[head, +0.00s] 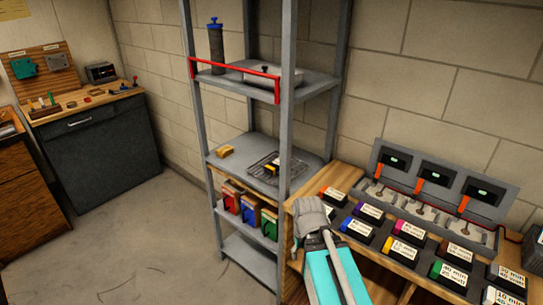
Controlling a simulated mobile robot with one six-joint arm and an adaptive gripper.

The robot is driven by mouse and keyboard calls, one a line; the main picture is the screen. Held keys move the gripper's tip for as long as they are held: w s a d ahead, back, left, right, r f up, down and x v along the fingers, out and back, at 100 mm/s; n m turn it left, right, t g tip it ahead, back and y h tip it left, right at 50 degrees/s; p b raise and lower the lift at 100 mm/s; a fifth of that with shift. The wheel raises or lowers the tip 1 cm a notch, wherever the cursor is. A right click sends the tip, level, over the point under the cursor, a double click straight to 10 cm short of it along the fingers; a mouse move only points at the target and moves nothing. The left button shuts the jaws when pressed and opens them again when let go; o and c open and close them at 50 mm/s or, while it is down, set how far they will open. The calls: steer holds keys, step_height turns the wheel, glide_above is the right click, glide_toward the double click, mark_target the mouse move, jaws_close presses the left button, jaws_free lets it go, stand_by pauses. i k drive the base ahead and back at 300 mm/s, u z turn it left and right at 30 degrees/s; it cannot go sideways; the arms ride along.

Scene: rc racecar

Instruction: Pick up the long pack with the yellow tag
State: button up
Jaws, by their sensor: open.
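Dark packs with white labels and coloured end tags lie in rows on the wooden bench at the right. One pack (402,251) has a yellow-orange tag at its left end and lies in the front row, between a blue-tagged pack (357,230) and a green-tagged pack (449,276). Its label is too small to read surely, and I cannot tell whether it is longer than the others. My gripper (311,210) is grey, open and seemingly empty. It is at the bench's left end, left of the yellow-tagged pack and apart from it.
A charger unit (432,190) with several screens and red-orange connectors stands behind the packs. A grey metal shelf (286,130) rises just left of my gripper, holding a tray (290,170) and coloured bins (250,210). Open floor (130,240) lies at the left.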

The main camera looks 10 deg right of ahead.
mark_target(272, 169)
steer(key=u, duration=0.15)
steer(key=i, duration=1)
steer(key=u, duration=0.15)
